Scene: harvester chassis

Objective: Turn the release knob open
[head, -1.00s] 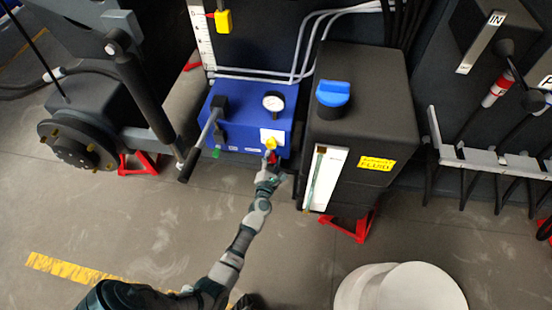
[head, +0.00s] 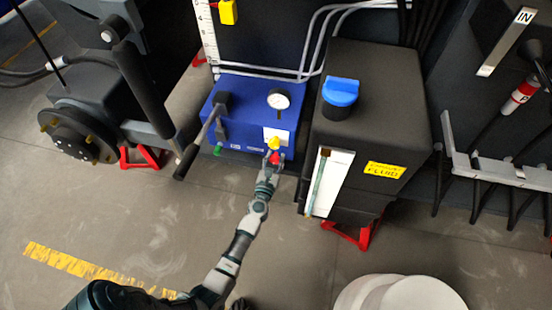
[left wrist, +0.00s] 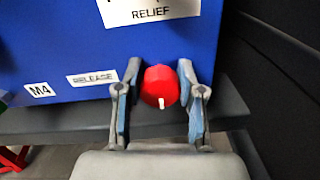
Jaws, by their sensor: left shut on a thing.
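The red release knob (left wrist: 159,86) is on the lower front of the blue pump box (left wrist: 60,45), right of a "RELEASE" label (left wrist: 92,79). A white mark on the knob points down in the left wrist view. The knob also shows in the head view (head: 275,158). My left gripper (left wrist: 159,92) has one finger on each side of the knob and is shut on it. It also shows at the box front in the head view (head: 272,163). My right gripper is not in view.
A yellow knob (head: 274,143) sits just above the red one. A pump lever (head: 200,140) slants down at the box's left. A black fluid tank (head: 385,110) with a blue cap (head: 340,93) stands close on the right. The floor in front is mostly clear.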

